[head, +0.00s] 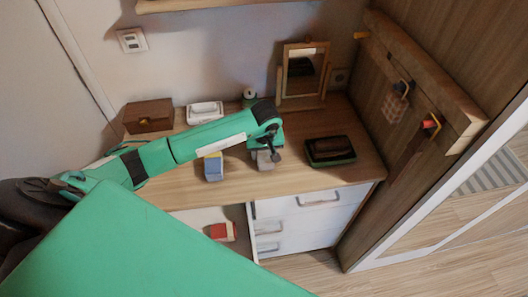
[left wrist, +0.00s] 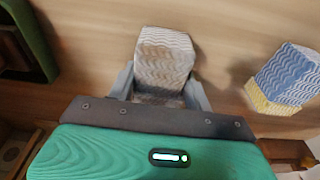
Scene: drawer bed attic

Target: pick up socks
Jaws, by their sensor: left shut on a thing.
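A grey-and-white wavy-patterned sock bundle (left wrist: 164,62) is between the fingers of my left gripper (left wrist: 161,88), which is shut on it. In the head view the left gripper (head: 266,154) points down at the wooden dresser top, with the grey bundle (head: 265,161) at its tip. I cannot tell whether the bundle touches the wood. A blue-and-yellow sock bundle (head: 213,167) stands on the dresser top to the left of the gripper; it also shows at the right of the left wrist view (left wrist: 284,76). A red-and-white bundle (head: 221,232) lies in the open drawer. My right gripper is not in view.
The open drawer (head: 203,216) is below the dresser top (head: 293,189), left of shut white drawers (head: 300,229). A dark tray (head: 330,151) lies right of the gripper. A small mirror (head: 303,72), brown box (head: 148,116) and white box (head: 205,112) stand at the back.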

